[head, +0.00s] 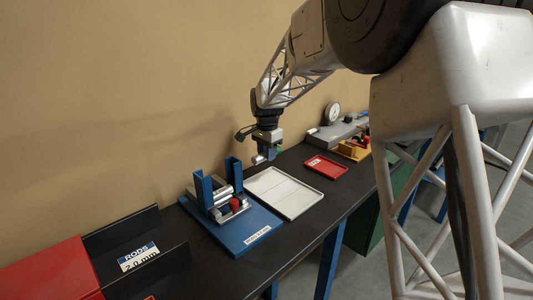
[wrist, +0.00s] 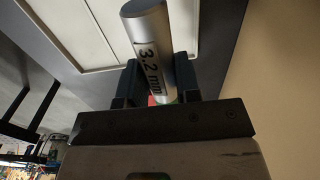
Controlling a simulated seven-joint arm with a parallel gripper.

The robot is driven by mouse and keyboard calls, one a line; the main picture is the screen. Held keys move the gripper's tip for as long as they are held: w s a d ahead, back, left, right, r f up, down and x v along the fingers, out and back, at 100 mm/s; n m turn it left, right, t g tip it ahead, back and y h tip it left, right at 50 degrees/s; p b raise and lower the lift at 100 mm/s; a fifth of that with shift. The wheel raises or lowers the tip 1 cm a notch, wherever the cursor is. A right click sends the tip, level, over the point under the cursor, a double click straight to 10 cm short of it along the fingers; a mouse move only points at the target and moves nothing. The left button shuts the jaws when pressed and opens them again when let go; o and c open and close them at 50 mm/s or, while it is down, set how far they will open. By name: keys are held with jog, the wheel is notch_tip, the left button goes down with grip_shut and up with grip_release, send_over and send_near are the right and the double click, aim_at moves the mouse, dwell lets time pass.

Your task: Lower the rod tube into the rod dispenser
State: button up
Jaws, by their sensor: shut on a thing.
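My gripper (wrist: 157,88) is shut on the rod tube (wrist: 148,40), a grey cylinder marked "3.2 mm", in the wrist view. The tube sticks out beyond the two dark fingers. In the head view my gripper (head: 266,153) is in the air above the back of the white tray, to the right of the dispenser and apart from it. The tube's end (head: 258,159) shows small there. The rod dispenser (head: 235,232) is a blue base plate with two blue uprights, silver cylindrical parts between them and a red knob. The label on its front edge is too small to read surely.
A white tray (head: 316,197) lies right of the dispenser and a red tray (head: 328,167) farther back. A black rack labelled "RODS 2.0 mm" (head: 138,256) and a red box (head: 45,274) stand at left. A dial gauge (head: 332,112) stands beyond. The wall runs close behind.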

jog(key=shift+w+d+r+n, duration=0.4)
jog(key=shift+w+d+n, duration=1.1)
jog(key=shift+d, duration=2.25)
jog(key=shift+w+d+r+n, duration=0.4)
jog(key=shift+w+d+n, duration=0.4)
jog(key=shift+d+n, duration=2.2)
jog(key=s+a+r+m, duration=0.4)
jog(key=s+a+r, duration=0.2)
jog(key=s+a, duration=0.3)
jog(key=s+a+r+m, duration=0.5)
jog(key=s+a, duration=0.5)
jog(key=a, duration=0.8)
jog(key=shift+s+r, duration=0.25)
jog(key=shift+r, duration=0.25)
jog(key=shift+a+f, duration=0.1)
jog(key=shift+f, duration=0.05)
jog(key=shift+f, duration=2.25)
jog(key=shift+f, duration=2.4)
